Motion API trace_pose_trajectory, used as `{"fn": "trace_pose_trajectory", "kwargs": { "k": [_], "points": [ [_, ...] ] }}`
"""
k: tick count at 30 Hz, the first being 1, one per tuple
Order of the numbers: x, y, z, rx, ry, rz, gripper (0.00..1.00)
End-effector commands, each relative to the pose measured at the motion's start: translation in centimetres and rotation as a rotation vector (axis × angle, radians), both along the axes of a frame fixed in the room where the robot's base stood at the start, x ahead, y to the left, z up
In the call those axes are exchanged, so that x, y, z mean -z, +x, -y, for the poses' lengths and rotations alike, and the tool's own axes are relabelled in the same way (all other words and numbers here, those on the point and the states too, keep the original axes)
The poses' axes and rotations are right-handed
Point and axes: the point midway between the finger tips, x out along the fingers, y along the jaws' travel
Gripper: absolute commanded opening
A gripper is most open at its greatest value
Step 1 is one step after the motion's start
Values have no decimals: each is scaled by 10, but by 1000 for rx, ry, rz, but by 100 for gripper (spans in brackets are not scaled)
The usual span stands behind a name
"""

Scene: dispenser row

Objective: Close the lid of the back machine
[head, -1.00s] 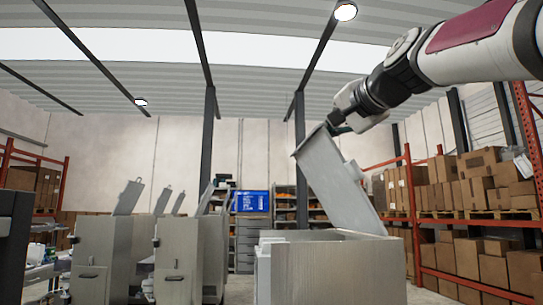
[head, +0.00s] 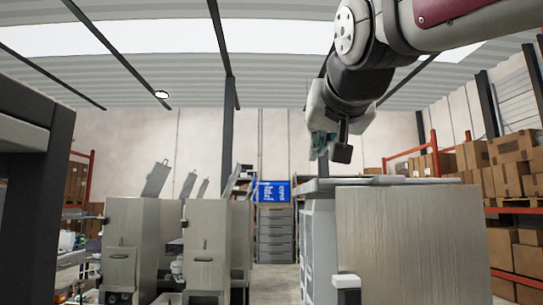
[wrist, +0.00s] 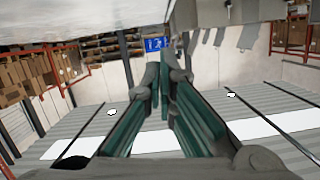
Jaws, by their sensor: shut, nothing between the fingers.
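The large metal machine (head: 415,240) stands nearest, right of centre in the head view. Its lid (head: 345,182) lies about level on top, seen nearly edge-on; I cannot tell whether it sits fully flush. I cannot tell from the picture whether this is the back machine. The lid's far side is hidden behind the machine.
Several similar machines (head: 130,240) stand at left with raised lids (head: 157,179). A dark-framed structure (head: 30,200) is close at the left edge. Boxes on shelves (head: 510,185) line the right.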

Motion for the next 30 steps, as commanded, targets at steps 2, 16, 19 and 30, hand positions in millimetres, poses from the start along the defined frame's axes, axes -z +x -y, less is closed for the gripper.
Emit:
{"fn": "trace_pose_trajectory", "kwargs": {
  "k": [2, 16, 19, 30],
  "points": [
    [14, 2, -4, 0, -46, 1, 0],
    [38, 0, -10, 0, -170, 0, 0],
    [39, 0, -10, 0, -173, -1, 0],
    [39, 0, -9, 0, -171, -5, 0]
  ]
}}
